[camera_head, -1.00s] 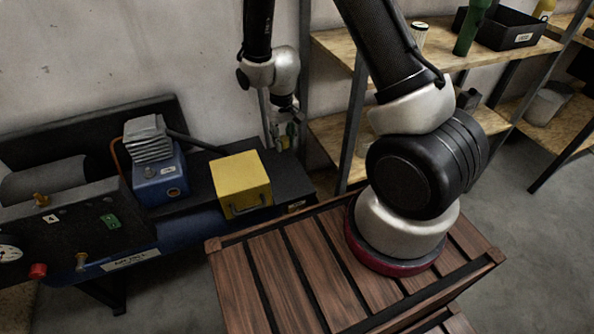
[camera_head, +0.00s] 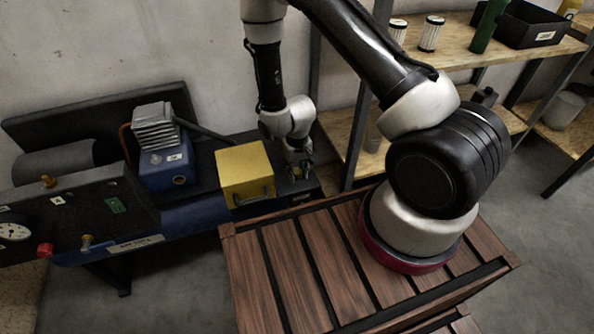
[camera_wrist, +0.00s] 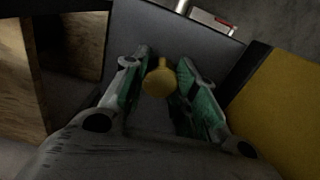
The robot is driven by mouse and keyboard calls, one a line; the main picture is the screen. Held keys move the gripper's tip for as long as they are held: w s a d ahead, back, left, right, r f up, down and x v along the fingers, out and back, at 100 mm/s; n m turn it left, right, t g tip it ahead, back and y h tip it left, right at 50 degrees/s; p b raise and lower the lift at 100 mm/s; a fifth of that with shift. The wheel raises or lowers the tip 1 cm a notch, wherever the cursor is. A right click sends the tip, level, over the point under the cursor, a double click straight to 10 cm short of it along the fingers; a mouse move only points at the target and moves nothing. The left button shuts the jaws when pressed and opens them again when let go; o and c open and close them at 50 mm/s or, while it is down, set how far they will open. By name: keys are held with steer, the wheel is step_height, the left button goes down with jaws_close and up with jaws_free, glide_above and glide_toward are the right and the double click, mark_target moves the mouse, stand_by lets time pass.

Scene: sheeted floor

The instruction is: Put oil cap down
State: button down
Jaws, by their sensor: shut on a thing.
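The oil cap (camera_wrist: 158,82) is yellow, with a round head and a short stem, and shows between my fingers in the wrist view. My gripper (camera_wrist: 164,66) has green-padded fingers and is shut on the cap. In the head view my gripper (camera_head: 300,172) is low over the dark bench top (camera_wrist: 190,42), just right of the yellow box (camera_head: 245,168). The cap is too small to make out there. I cannot tell whether the cap touches the bench top.
The yellow box also stands close on the right in the wrist view (camera_wrist: 285,105). A blue compressor unit (camera_head: 165,160) is further left. A wooden shelf (camera_head: 475,45) with filters and a black bin is at right. A slatted wooden crate (camera_head: 300,265) is in front.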

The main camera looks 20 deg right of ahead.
steer(key=c, duration=1.1)
jaws_free()
steer(key=shift+f, duration=0.1)
step_height(320, 180, up, 12)
step_height(320, 180, up, 11)
steer(key=t, duration=0.1)
glide_above(297, 171)
steer(key=w+d, duration=0.1)
steer(key=d, duration=0.2)
steer(key=s+d+r+t, duration=0.1)
steer(key=s+d+r, duration=0.15)
steer(key=r, duration=0.45)
steer(key=s+d+r, duration=0.1)
steer(key=d+r, duration=0.2)
steer(key=r, duration=0.4)
steer(key=s+d+r, duration=0.2)
steer(key=s+r, duration=0.2)
steer(key=s, duration=0.1)
steer(key=s+d+r+t, duration=0.1)
steer(key=s+d+r, duration=0.1)
steer(key=s+r, duration=0.2)
steer(key=s+d+r+t, duration=0.1)
steer(key=s+d+r, duration=0.1)
steer(key=s+r, duration=0.2)
steer(key=shift+s+d+r+m, duration=0.1)
steer(key=shift+s+d+m, duration=0.05)
steer(key=shift+s, duration=0.65)
steer(key=shift+s+d+r+m, duration=0.1)
steer(key=shift+s+d+m, duration=0.05)
steer(key=shift+s, duration=0.65)
